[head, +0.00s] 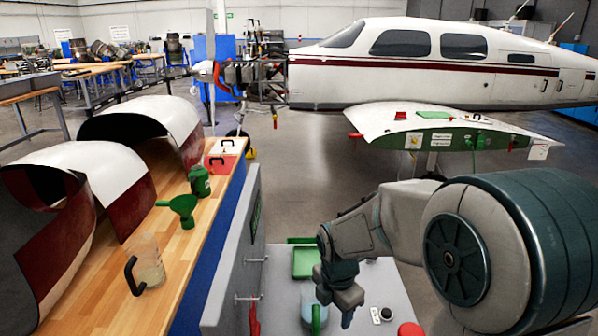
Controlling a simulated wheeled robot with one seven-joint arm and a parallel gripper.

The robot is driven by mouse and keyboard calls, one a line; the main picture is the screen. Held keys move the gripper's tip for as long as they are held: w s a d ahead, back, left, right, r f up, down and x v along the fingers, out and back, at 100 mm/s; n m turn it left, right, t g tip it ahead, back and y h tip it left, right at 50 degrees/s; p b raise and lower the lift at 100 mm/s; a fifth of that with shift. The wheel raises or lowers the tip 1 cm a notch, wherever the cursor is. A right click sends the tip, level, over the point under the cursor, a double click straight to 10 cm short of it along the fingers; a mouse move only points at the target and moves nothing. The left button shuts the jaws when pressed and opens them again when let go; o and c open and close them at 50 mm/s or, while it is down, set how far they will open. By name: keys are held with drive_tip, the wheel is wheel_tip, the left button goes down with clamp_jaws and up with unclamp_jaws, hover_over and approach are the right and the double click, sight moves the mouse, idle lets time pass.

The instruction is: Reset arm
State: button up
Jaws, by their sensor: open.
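My arm enters from the right and reaches left over a grey surface (385,275). My gripper (333,306) hangs pointing down at the lower middle, over the left part of that surface. Its fingers are apart. A clear container with a green handle (316,318) stands right below and beside the fingers, partly hidden at the picture's lower edge. I cannot tell whether the fingers touch it.
A wooden bench (190,250) at left holds a clear jug (151,266), a green funnel (184,207), a green can (200,182) and cowling shells (70,190). A green tray (303,263) and a red round thing (411,329) lie near my arm. An aircraft (400,65) stands behind.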

drive_tip(key=s+d+r+m+t, duration=0.1)
drive_tip(key=s+d+r+m, duration=0.1)
drive_tip(key=s+m, duration=0.3)
drive_tip(key=s+d+r+m+t, duration=0.1)
drive_tip(key=s+r+m, duration=0.4)
drive_tip(key=m, duration=0.6)
drive_tip(key=s+d+r+m, duration=0.4)
drive_tip(key=s+m, duration=0.1)
drive_tip(key=m, duration=0.3)
drive_tip(key=shift+s+m+t, duration=0.25)
drive_tip(key=shift+m+t, duration=0.15)
